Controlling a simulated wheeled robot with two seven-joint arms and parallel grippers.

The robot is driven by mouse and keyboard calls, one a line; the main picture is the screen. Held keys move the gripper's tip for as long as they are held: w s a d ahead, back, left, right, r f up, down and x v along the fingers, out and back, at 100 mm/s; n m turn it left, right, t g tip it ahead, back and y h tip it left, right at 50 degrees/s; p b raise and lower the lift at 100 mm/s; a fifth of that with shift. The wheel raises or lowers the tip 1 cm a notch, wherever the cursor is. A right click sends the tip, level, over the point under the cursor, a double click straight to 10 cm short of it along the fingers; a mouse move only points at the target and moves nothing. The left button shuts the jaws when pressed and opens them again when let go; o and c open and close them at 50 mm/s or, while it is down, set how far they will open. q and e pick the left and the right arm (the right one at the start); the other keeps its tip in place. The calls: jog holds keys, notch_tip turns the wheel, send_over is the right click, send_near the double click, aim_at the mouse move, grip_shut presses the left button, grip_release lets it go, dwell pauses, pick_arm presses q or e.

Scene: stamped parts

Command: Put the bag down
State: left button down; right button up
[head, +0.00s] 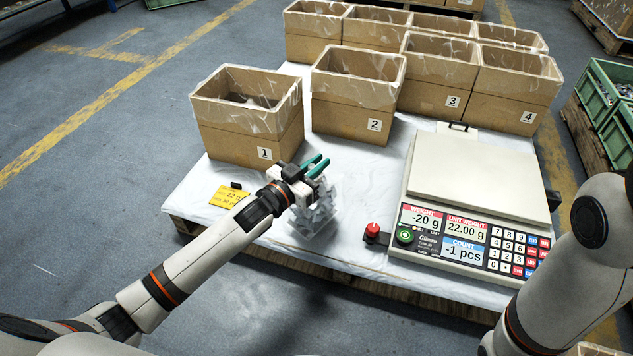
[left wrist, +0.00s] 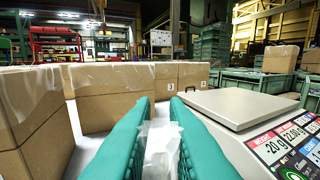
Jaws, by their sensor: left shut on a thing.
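A clear plastic bag with grey parts (head: 314,215) hangs at or just above the white-covered table (head: 350,190), in front of box 1. I cannot tell whether its bottom touches the table. My left gripper (head: 316,167) is shut on the top of the bag. In the left wrist view the bag's pale, crumpled top (left wrist: 160,140) shows between the two green fingers. My right arm comes in at the right edge of the head view, but its gripper is out of view.
A counting scale (head: 475,180) stands right of the bag, reading -20 g and -1 pcs. A red button (head: 372,230) sits at its left front corner. Cardboard box 1 (head: 245,135) and box 2 (head: 352,115) stand behind. A yellow tag (head: 229,196) lies left of the bag.

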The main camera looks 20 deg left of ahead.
pick_arm(q)
notch_tip(320, 180, down, 4)
jog(key=shift+r+b, duration=0.25)
jog(key=shift+b, duration=1)
jog(key=shift+r, duration=0.15)
jog(key=c, duration=1.4)
grip_release()
jog(key=shift+f, duration=0.2)
jog(key=shift+c, duration=0.2)
